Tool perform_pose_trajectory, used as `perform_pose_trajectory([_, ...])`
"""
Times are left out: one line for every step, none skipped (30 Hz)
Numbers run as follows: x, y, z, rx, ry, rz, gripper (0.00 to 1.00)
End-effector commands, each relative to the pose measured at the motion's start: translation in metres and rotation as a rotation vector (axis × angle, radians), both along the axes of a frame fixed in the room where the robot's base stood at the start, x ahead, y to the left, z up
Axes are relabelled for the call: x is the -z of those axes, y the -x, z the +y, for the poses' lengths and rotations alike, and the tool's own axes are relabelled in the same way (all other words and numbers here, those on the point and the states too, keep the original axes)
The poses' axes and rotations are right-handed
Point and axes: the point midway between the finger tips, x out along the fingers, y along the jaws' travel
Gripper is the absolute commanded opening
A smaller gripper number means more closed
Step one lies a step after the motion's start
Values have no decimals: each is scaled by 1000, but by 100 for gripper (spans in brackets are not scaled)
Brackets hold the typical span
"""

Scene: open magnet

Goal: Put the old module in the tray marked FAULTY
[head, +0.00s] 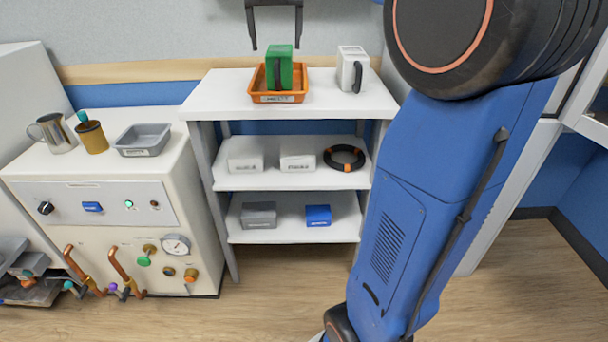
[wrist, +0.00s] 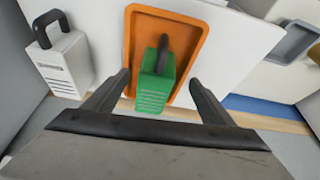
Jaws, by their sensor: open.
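An orange tray (head: 294,97) with a small label, too small to read, sits on the top of the white shelf unit. A green module (head: 286,70) with a dark handle stands upright in it; it also shows in the wrist view (wrist: 153,92). A white module (head: 347,70) with a dark handle stands on the shelf top just right of the tray. I cannot tell by markings which module is the old one. My gripper (head: 276,42) is open and empty above the tray; in the wrist view its fingers (wrist: 160,80) flank the green module, apart from it.
A grey labelled tray (head: 143,141), a metal mug (head: 52,133) and a brown cup (head: 92,137) stand on the left cabinet. Lower shelves hold white boxes (head: 297,160), a black ring (head: 344,157), a grey box (head: 259,215) and a blue box (head: 318,215). The shelf top's left end is bare.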

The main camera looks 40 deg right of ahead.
Motion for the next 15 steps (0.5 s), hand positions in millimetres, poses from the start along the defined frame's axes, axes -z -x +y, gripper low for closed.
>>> perform_pose_trajectory([8, 19, 11, -29, 0, 0, 77])
perform_pose_trajectory([13, 29, 17, -47, 0, 0, 77])
perform_pose_trajectory([21, 43, 25, -71, 0, -1, 77])
perform_pose_trajectory([28, 53, 31, -88, 0, 0, 77])
perform_pose_trajectory([34, 63, 37, -105, 0, -1, 77])
perform_pose_trajectory([43, 76, 44, -129, 0, -1, 77])
perform_pose_trajectory([50, 87, 49, -145, 0, -2, 77])
perform_pose_trajectory([58, 97, 54, -163, 1, -3, 77])
perform_pose_trajectory([69, 111, 61, -186, 0, -2, 77])
perform_pose_trajectory([76, 121, 66, -203, 0, -3, 77])
perform_pose_trajectory([85, 132, 70, -220, 0, -3, 77])
perform_pose_trajectory([96, 146, 76, -241, 0, -4, 77])
perform_pose_trajectory([105, 156, 80, -259, 0, -5, 77])
perform_pose_trajectory([114, 166, 85, -276, 1, -5, 77])
perform_pose_trajectory([126, 180, 90, -298, 2, -8, 77])
